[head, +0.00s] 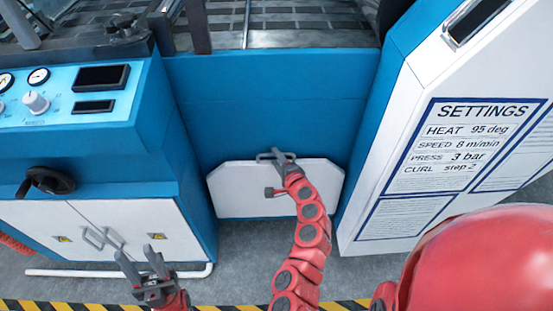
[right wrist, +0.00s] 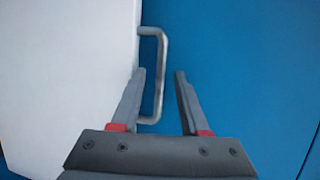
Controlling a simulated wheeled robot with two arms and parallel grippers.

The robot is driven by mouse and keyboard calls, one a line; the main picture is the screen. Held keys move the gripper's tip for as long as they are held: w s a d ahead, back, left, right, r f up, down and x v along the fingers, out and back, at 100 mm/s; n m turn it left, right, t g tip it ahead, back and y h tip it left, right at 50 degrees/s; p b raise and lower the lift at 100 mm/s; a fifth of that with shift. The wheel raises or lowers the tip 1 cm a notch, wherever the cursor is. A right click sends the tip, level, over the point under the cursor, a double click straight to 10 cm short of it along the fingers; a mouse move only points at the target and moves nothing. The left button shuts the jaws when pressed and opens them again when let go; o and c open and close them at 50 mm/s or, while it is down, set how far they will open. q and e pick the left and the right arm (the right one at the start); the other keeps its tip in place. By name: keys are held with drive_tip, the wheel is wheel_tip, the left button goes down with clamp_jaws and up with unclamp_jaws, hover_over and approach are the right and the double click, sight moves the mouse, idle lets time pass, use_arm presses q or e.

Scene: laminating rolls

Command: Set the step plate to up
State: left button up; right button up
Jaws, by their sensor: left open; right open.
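The step plate (head: 238,191) is a white panel with cut upper corners, low on the blue machine front between two cabinets. A grey U-shaped handle (head: 264,156) sits at its top edge. My right gripper (head: 283,156) is at this handle. In the right wrist view, the open fingers (right wrist: 160,85) point at the handle (right wrist: 162,60). One finger is over the white plate (right wrist: 65,80) and the other over the blue panel, with the handle bar between them. I cannot tell whether they touch it. My left gripper (head: 137,254) is open and empty, low at the left, away from the plate.
A blue and white cabinet (head: 190,190) with dials and a black crank (head: 47,181) stands left. A white settings board (head: 465,150) reading "CURL step 2" stands right. A white pipe (head: 115,273) and a yellow-black floor stripe (head: 240,308) run along the bottom.

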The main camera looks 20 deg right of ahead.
drive_tip(key=shift+w+f, duration=0.1)
drive_tip(key=shift+w, duration=0.1)
clamp_jaws()
idle(1.4)
